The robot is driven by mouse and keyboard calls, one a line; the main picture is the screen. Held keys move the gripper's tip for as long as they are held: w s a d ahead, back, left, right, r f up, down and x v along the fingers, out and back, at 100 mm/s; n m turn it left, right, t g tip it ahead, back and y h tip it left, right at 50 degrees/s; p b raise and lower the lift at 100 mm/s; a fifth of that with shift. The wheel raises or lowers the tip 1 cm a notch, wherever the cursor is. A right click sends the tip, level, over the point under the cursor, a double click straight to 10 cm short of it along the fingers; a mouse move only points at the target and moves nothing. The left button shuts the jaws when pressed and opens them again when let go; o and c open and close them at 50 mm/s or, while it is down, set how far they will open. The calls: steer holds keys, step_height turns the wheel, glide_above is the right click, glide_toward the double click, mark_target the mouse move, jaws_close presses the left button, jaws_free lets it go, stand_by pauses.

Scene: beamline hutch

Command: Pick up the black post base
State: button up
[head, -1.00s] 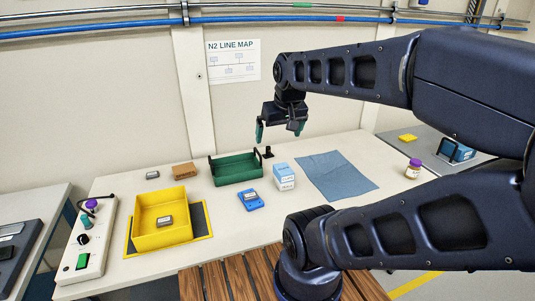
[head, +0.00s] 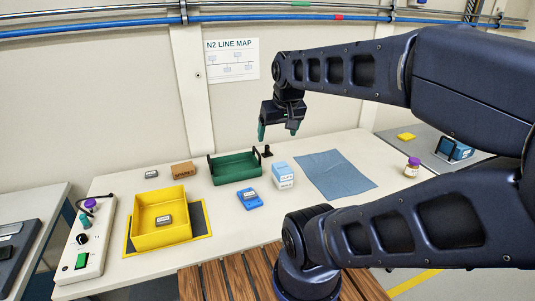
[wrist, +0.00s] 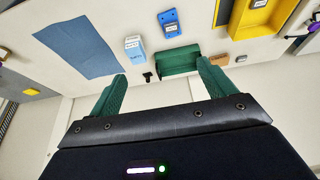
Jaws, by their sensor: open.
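The black post base (head: 267,152) stands on the white table, just right of the green tray's right end, near the back edge. In the wrist view it is a small dark shape (wrist: 148,77) between the blue-and-white box and the green tray. My gripper (head: 278,134) is open and empty, in the air above the table's back part, over the area of the post base and green tray. In the wrist view its two green fingers (wrist: 162,80) are spread apart, with the post base seen between them, farther off.
The green tray (head: 236,178) is left of the post base, and a blue-and-white box (head: 283,179) stands in front to the right. A blue cloth (head: 336,174) lies further right. A blue device (head: 249,200) and yellow bin (head: 161,241) lie nearer. The wall is close behind.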

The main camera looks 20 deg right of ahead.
steer(key=c, duration=0.6)
steer(key=m+g+h, duration=0.3)
steer(key=m, duration=0.9)
glide_above(267, 146)
steer(key=s+a, duration=0.1)
steer(key=a, duration=0.2)
step_height(267, 146, down, 28)
steer(key=shift+d+x, duration=0.15)
steer(key=shift+x, duration=2.6)
steer(key=shift+d+x, duration=0.2)
steer(key=shift+x, duration=2.55)
